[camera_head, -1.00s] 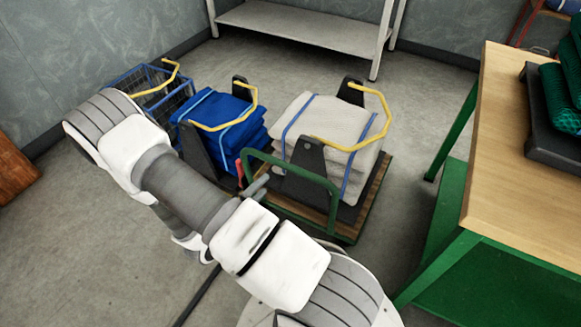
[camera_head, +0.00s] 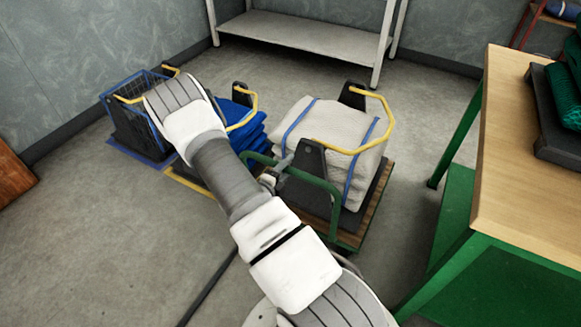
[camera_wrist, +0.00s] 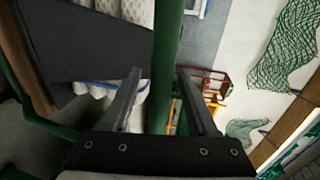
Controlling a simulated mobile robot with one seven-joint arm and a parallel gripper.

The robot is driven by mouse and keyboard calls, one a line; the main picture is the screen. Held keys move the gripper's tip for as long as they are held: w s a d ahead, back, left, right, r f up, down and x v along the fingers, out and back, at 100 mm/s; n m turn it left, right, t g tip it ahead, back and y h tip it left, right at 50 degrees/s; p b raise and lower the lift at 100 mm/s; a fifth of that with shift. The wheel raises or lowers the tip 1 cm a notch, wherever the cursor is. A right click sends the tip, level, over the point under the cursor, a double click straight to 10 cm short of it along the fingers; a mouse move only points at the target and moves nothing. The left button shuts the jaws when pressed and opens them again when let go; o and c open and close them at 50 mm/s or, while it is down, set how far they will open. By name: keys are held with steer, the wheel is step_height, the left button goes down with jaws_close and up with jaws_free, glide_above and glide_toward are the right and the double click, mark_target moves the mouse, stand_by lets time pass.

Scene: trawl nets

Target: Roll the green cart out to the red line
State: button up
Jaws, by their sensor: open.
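The green cart (camera_head: 377,206) has a wooden deck and a green tube handle (camera_head: 335,208). It bears a stack of pale folded netting (camera_head: 325,128) with blue straps, between dark uprights. My gripper (camera_head: 273,179) is at the left part of the handle, partly hidden by my arm. In the wrist view the green handle bar (camera_wrist: 167,45) runs between the two open fingers of my gripper (camera_wrist: 158,75). The fingers stand apart on either side of the bar; contact is not clear. No red line shows in these frames.
Left of the green cart stand a yellow-edged cart (camera_head: 190,181) with blue netting (camera_head: 245,128) and a blue-edged cart (camera_head: 130,150) with a basket. A green-legged workbench (camera_head: 510,150) stands at right. A grey shelf (camera_head: 305,35) is behind.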

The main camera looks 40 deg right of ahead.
steer(key=shift+x, duration=1.2)
jaws_close()
stand_by(0.6)
